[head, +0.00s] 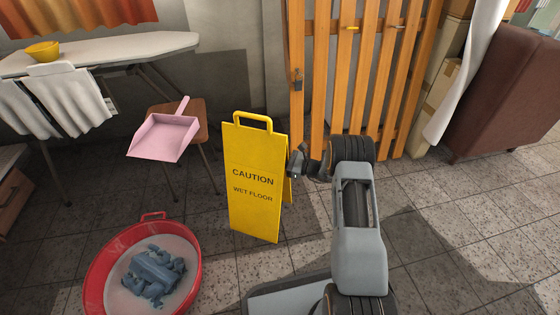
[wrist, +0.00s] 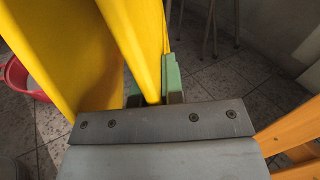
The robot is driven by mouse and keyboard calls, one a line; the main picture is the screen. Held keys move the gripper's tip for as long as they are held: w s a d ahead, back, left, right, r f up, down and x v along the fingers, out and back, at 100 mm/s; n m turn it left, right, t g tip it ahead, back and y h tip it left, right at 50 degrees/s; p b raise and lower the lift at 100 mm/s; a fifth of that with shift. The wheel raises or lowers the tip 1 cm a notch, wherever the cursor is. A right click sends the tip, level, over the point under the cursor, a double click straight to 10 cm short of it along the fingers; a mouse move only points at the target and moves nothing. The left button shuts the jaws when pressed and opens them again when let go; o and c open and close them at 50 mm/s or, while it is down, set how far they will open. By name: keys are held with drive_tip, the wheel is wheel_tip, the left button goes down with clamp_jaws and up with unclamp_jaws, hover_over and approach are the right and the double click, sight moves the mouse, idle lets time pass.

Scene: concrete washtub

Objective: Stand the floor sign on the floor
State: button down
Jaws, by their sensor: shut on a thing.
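The yellow floor sign (head: 254,190) is upright in the middle of the head view, with "CAUTION WET FLOOR" on its front panel and a loop handle on top. Its second panel shows a little behind, at the right edge. My gripper (head: 296,164) reaches it from the right. In the wrist view the green fingers of my gripper (wrist: 157,88) are shut on the edge of a yellow panel of the sign (wrist: 135,40). Whether the sign's lower edge touches the floor I cannot tell.
A red basin (head: 97,270) with blue cloth stands at the lower left. A pink dustpan (head: 160,138) lies on a small wooden stool (head: 197,112). An ironing board (head: 110,52) is at the upper left. An orange slatted gate (head: 297,60) stands behind. Tiled floor (head: 470,220) is clear at right.

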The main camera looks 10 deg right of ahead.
drive_tip(key=shift+f, duration=0.6)
idle(1.3)
drive_tip(key=c, duration=1.2)
unclamp_jaws()
drive_tip(key=shift+o, duration=0.2)
drive_tip(key=shift+f, duration=0.15)
drive_tip(key=shift+r+p, duration=2.1)
drive_tip(key=shift+r, duration=1)
